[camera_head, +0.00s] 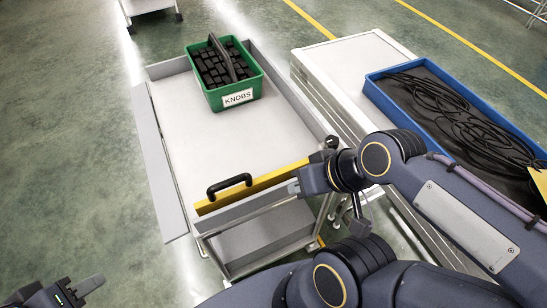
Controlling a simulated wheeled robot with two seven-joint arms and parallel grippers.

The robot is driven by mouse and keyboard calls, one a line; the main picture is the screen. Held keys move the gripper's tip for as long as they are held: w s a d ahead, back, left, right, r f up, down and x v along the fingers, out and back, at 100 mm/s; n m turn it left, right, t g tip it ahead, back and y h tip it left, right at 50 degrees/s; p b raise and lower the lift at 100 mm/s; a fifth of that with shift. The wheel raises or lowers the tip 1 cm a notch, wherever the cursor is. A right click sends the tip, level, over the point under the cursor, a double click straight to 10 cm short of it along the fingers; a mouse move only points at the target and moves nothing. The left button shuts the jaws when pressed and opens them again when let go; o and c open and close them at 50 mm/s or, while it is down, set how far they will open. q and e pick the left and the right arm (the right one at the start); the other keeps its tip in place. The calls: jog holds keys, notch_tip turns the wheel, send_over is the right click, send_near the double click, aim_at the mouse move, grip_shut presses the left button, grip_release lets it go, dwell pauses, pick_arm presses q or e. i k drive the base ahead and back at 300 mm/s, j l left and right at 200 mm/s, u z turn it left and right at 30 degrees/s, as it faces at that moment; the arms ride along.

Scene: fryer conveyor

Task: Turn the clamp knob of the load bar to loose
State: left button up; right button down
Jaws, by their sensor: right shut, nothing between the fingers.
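The load bar (262,183) is a yellow bar with a black handle (229,185), lying across the near end of a grey cart. A dark knob-like piece (321,155) is at the bar's right end, close behind my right gripper. I cannot tell its turn position, and my arm hides part of that area. My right gripper (295,188) is shut and empty, beside the bar's right part; I cannot tell whether it touches it. My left gripper (92,285) is low at the bottom left, far from the bar; its finger opening is unclear.
A green crate (237,97) marked KNOBS, full of black pieces, stands at the cart's far end. The cart's bed (215,135) is bare between crate and bar. To the right, a white cabinet (340,62) bears a blue tray (374,95) of black cables.

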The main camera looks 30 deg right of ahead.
aim_at(332, 141)
jog(key=z, duration=1.6)
jog(key=i+l+u, duration=0.1)
jog(key=u, duration=0.35)
jog(key=l+u, duration=0.15)
jog(key=u, duration=0.3)
jog(key=l+u, duration=0.2)
jog(key=u, duration=0.25)
jog(key=i, duration=0.05)
